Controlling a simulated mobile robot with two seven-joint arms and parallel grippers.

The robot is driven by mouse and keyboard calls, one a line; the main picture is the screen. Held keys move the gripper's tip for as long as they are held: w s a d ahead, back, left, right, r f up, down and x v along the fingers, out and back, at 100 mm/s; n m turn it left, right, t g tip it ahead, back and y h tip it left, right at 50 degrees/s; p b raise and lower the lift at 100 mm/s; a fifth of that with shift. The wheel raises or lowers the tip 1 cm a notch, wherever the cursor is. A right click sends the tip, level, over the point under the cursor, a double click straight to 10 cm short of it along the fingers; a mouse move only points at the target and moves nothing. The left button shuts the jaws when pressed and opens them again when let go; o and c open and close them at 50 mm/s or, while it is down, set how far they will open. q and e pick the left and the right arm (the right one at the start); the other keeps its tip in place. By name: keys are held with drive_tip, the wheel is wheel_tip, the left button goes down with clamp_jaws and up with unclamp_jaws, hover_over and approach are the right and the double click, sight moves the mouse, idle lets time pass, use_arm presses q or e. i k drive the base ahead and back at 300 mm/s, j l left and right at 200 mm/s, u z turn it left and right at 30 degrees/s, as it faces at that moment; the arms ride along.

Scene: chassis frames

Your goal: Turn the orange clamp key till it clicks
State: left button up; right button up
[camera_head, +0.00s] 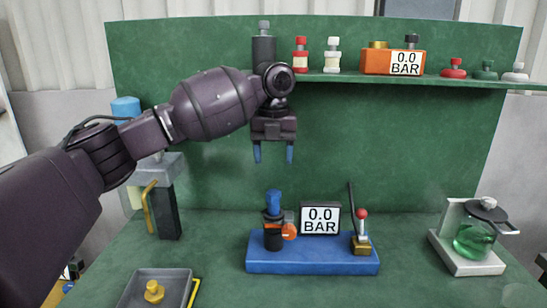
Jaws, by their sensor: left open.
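The orange clamp key (289,232) is a small orange disc-like piece at the side of a black cylinder with a blue top (273,205). They stand on a blue base (312,265) in the middle of the bench. My left gripper (273,153) points down above the base, well apart from the key, with its two blue fingertips spread and nothing between them. My right gripper is not in view.
The base also carries a "0.0 BAR" display (320,218) and a red-knobbed lever (362,228). A grey tray (182,280) lies front left. A flask stand (474,265) is at right. A shelf (415,81) with small parts crosses behind.

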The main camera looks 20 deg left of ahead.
sight(288, 231)
drive_tip(key=k, duration=1)
